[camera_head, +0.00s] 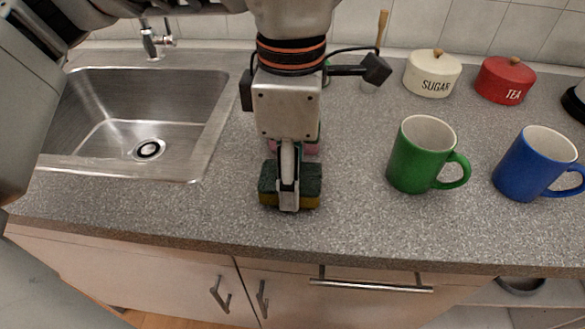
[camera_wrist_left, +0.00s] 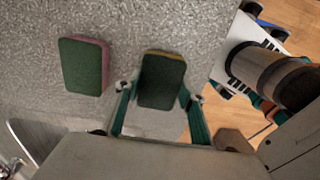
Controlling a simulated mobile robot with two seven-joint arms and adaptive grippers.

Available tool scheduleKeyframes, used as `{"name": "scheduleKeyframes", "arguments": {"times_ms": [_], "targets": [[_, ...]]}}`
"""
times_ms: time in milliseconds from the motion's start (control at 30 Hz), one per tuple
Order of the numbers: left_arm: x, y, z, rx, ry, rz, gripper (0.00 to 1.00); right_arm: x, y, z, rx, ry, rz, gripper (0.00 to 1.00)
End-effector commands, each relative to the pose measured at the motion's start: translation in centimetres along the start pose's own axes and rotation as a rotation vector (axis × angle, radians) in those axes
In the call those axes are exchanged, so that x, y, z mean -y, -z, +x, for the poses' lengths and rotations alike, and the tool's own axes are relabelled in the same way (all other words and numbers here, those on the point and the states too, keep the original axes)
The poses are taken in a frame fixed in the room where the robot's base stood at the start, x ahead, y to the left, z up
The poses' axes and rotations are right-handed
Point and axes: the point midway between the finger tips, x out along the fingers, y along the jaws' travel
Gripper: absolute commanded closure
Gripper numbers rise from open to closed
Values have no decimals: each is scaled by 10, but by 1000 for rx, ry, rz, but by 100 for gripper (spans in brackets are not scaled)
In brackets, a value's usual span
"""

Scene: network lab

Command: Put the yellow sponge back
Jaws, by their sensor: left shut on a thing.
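The yellow sponge (camera_head: 269,198) has a dark green scouring top and lies near the front of the grey counter. My left gripper (camera_head: 289,203) points down and is shut on it. In the left wrist view the yellow sponge (camera_wrist_left: 162,80) sits between the two fingers of the left gripper (camera_wrist_left: 160,98), green side up, with a thin yellow edge showing. I cannot tell whether it touches the counter or hangs just above it. My right gripper is not in view.
A pink sponge (camera_head: 311,148) with a green top (camera_wrist_left: 82,66) lies just behind, partly hidden by my gripper. The steel sink (camera_head: 190,150) is to the left. A green mug (camera_head: 411,160) and a blue mug (camera_head: 526,165) stand right. Sugar (camera_head: 431,78) and tea (camera_head: 503,82) jars stand behind.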

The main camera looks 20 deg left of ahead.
Motion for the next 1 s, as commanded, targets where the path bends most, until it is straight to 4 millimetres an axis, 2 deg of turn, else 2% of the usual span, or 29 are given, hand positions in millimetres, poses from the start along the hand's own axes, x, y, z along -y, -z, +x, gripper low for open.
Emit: {"name": "scheduleKeyframes", "arguments": {"times_ms": [900, 933, 1000], "targets": [[0, 0, 12, -1, 1, -1, 81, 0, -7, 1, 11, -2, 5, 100], [0, 0, 12, -1, 1, -1, 56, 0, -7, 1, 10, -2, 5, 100], [0, 0, 11, 0, 0, -1, 42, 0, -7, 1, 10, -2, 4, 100]]}}
